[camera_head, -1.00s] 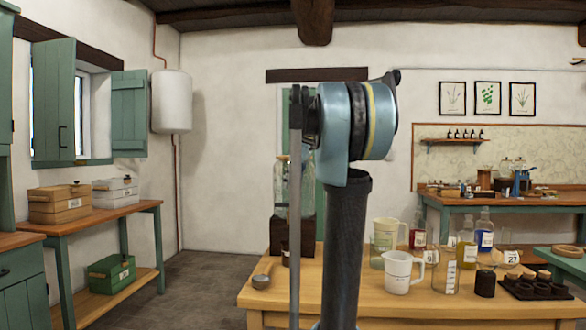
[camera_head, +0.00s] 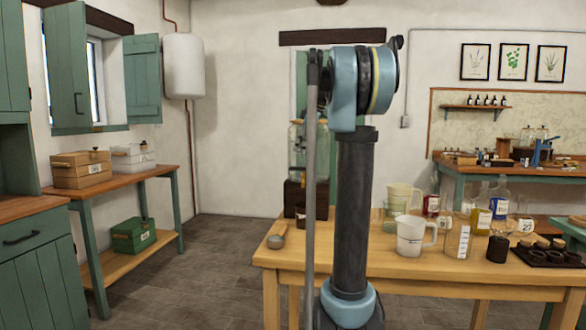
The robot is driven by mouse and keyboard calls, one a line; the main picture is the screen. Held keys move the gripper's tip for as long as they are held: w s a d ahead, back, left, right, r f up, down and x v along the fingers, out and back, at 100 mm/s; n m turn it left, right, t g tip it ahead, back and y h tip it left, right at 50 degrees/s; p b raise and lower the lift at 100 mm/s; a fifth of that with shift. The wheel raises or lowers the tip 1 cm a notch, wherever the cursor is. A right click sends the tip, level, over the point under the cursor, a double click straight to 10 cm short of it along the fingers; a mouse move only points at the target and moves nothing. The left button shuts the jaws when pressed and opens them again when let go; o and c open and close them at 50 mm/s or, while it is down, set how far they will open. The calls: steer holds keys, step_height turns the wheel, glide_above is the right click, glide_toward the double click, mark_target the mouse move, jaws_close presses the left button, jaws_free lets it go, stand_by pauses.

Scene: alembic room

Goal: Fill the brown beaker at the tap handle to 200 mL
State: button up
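My gripper is out of view; only links of my arm show in the middle of the picture. I cannot single out the brown beaker with certainty. A small dark brown cylinder (camera_head: 497,248) stands at the right of the wooden table (camera_head: 430,268), and another small dark vessel (camera_head: 301,220) stands at its left, partly behind my arm. A clear glass vessel (camera_head: 297,150) stands on a dark brown box (camera_head: 292,196), partly hidden by my arm. No tap handle can be made out.
A white jug (camera_head: 411,237), a taller cream jug (camera_head: 398,199), a clear beaker (camera_head: 457,240), labelled bottles and a dark tray (camera_head: 545,256) crowd the table's right. A small metal bowl (camera_head: 276,241) is at its left. Open floor (camera_head: 215,260) lies left of the table.

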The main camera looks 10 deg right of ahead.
mark_target(292, 168)
steer(key=x, duration=1)
jaws_close()
steer(key=shift+s+a+n+g+y, duration=0.1)
steer(key=shift+s+n+g+y, duration=0.3)
steer(key=shift+n, duration=0.9)
steer(key=shift+w+m+t+h, duration=0.2)
steer(key=shift+m, duration=0.45)
steer(key=shift+w+m+t+h, duration=0.2)
steer(key=shift+m, duration=0.45)
